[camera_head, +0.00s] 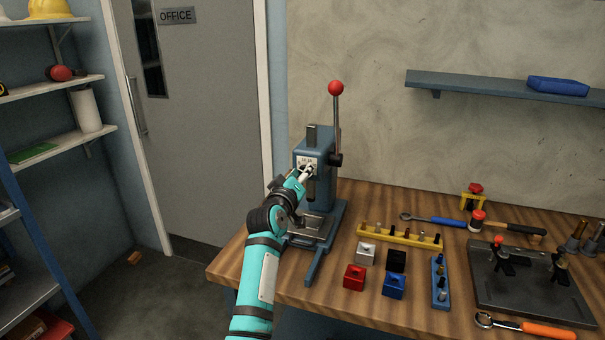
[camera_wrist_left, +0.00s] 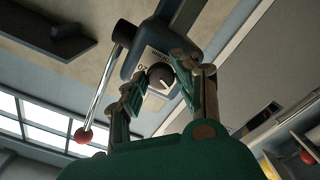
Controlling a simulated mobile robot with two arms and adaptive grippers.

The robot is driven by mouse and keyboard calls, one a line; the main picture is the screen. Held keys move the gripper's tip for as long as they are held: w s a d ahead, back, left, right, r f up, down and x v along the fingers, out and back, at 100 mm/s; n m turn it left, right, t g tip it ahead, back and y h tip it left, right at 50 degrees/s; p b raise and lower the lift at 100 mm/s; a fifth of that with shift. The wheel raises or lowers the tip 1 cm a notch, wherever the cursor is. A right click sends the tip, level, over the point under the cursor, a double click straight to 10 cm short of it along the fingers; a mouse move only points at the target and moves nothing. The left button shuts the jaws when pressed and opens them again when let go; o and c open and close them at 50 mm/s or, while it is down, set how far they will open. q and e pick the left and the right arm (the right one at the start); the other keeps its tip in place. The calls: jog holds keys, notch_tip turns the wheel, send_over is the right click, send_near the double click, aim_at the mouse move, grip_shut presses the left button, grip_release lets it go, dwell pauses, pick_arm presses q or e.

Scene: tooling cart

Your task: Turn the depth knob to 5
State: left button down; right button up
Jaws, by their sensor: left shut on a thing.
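The blue-grey arbor press (camera_head: 326,148) stands at the left end of the workbench, with a white dial plate (camera_head: 304,160) on its front. In the left wrist view the dark depth knob (camera_wrist_left: 161,80) sits on this plate and has a pale pointer mark. Some printed digits show beside it, but the fingers hide part of the scale and I cannot read the setting. My left gripper (camera_wrist_left: 164,79) has one finger on each side of the knob and is shut on it. In the head view the gripper (camera_head: 303,175) covers most of the knob. My right gripper is not in view.
The press lever with its red ball (camera_head: 336,88) rises above the press. A yellow rack (camera_head: 399,237), small coloured blocks (camera_head: 355,276), a blue rack (camera_head: 440,282) and a dark fixture plate (camera_head: 530,292) occupy the bench to the right. A wall shelf (camera_head: 480,86) hangs above.

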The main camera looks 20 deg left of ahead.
pick_arm(q)
jog(key=c, duration=1)
grip_release()
jog(key=s, duration=0.7)
jog(key=shift+s+a, duration=0.15)
jog(key=shift+s, duration=0.1)
